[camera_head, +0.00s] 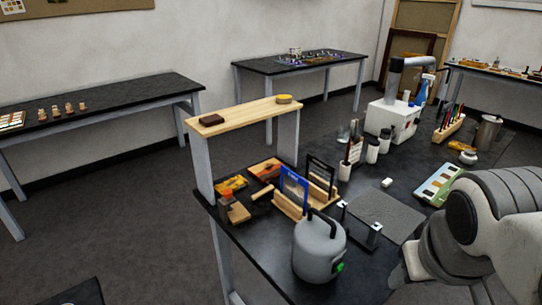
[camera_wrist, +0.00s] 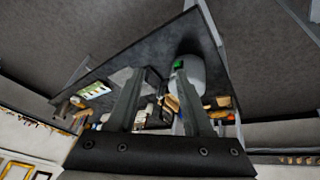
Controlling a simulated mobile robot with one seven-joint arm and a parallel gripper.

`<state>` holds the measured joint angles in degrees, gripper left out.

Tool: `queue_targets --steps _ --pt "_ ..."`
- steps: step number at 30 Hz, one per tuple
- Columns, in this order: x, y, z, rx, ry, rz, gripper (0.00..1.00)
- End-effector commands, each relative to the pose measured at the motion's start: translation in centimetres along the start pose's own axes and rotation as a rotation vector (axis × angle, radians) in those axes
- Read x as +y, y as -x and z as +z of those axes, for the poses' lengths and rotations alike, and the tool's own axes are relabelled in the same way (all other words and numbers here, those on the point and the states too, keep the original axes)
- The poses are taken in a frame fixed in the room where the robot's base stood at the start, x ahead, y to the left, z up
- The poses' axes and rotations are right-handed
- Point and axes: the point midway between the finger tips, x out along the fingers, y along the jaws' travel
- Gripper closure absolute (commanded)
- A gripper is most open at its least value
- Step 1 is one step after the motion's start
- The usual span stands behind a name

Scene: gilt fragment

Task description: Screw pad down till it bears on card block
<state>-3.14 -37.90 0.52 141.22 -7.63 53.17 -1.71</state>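Two small metal clamp-like fittings, one nearer (camera_head: 374,232) and one at the left corner (camera_head: 342,207), stand at the edge of a flat grey board (camera_head: 385,209) on the dark bench. Each has a pale top; I cannot tell which part is the pad. No card block can be made out for certain; a small white block (camera_head: 388,182) lies behind the board. My gripper (camera_wrist: 160,76) shows two fingers apart with nothing clearly held between them. In the head view my arm is at the lower right, to the right of the fittings, apart from them.
A grey lidded pot (camera_head: 319,248) stands close left of the near fitting; it also shows in the wrist view (camera_wrist: 190,70). A wooden shelf (camera_head: 245,115) rises at left.

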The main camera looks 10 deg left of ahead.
Motion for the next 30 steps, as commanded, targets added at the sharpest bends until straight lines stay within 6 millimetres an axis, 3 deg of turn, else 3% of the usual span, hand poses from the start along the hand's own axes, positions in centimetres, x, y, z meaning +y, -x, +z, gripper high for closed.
queue_targets --steps 3,8,17,23,30 --pt "0.5 -2.7 -0.4 -0.083 0.201 0.085 0.31" --pt "1.3 -5.4 -2.1 -0.178 0.485 0.212 0.31" --pt "0.3 -10.2 -7.8 -0.301 1.02 0.467 0.31" --pt "-3.2 -13.5 -12.7 -0.336 1.371 0.655 0.31" --pt "-10.8 -17.6 -18.0 -0.321 1.767 0.905 0.31"
